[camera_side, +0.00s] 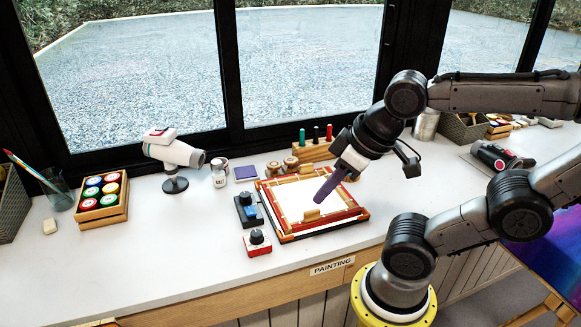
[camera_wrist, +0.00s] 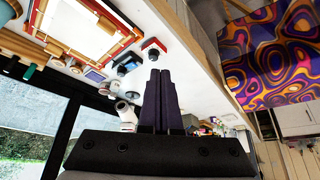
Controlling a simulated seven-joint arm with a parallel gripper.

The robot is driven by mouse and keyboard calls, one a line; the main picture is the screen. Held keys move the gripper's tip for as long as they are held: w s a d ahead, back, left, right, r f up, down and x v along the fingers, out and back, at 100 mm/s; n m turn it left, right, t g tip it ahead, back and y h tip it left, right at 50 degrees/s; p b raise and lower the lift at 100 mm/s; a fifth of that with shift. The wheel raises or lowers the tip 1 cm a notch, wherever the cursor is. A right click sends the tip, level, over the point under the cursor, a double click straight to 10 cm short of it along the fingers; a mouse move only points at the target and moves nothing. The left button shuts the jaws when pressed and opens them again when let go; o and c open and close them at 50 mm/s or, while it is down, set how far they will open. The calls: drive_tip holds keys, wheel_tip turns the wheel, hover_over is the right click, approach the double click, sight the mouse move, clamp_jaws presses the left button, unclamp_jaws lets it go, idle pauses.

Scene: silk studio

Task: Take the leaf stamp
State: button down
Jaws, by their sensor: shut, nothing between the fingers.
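My gripper (camera_side: 322,196) is shut and empty, its dark fingers together above the framed white silk (camera_side: 292,206). In the wrist view the closed fingers (camera_wrist: 160,75) point away from the camera. I cannot tell for sure which thing is the leaf stamp, as no leaf design is readable. A small wooden block (camera_side: 312,214) lies on the near part of the frame, close below the fingertips and apart from them as far as I can tell. A second wooden block (camera_side: 306,169) shows at the frame's far side.
Black (camera_side: 248,217) and red (camera_side: 257,243) boxes with knobs stand left of the frame. A purple pad (camera_side: 245,172), salt jar, hair dryer (camera_side: 174,153) and paint box (camera_side: 101,198) stand left. The front-left table is clear.

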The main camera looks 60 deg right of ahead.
unclamp_jaws()
idle(0.5)
